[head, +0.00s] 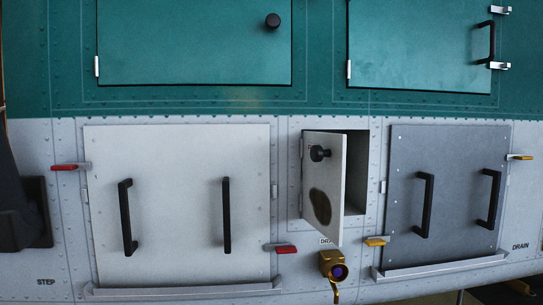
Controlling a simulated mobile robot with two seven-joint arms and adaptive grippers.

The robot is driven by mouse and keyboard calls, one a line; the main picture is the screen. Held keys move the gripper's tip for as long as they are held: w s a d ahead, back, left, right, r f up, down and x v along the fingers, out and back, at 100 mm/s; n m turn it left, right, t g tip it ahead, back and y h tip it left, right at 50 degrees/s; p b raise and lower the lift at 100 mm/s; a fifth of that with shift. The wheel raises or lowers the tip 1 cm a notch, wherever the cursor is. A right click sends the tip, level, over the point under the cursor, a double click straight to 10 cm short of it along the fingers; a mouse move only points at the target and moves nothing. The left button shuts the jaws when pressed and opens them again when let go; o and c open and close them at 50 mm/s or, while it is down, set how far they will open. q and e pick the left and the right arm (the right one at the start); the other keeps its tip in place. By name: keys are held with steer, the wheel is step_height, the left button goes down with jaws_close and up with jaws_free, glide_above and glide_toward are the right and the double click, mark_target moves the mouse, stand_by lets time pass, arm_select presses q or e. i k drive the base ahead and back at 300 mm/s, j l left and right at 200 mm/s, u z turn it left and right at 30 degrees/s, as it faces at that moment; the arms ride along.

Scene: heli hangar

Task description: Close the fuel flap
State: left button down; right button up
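The fuel flap (322,193) is a small pale door in the lower middle of the grey hull panel. It stands open, swung out towards me from its left edge, with a black round knob (319,154) high on its face. A dark oval stain marks its lower half. Behind it, to the right, the open recess (357,170) shows a dark top and pale inner walls; part of it is hidden by the flap. Neither gripper can be made out in the head view.
A brass drain fitting (334,267) sticks out just below the flap. A pale panel (175,205) with two black handles lies left, a grey panel (455,190) with two handles right. Red latches (286,249) and yellow latches (375,241) protrude nearby. Dark shapes stand at the left edge.

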mark_target(321, 199)
steer(key=k+j+z, duration=0.4)
steer(key=k+j, duration=0.75)
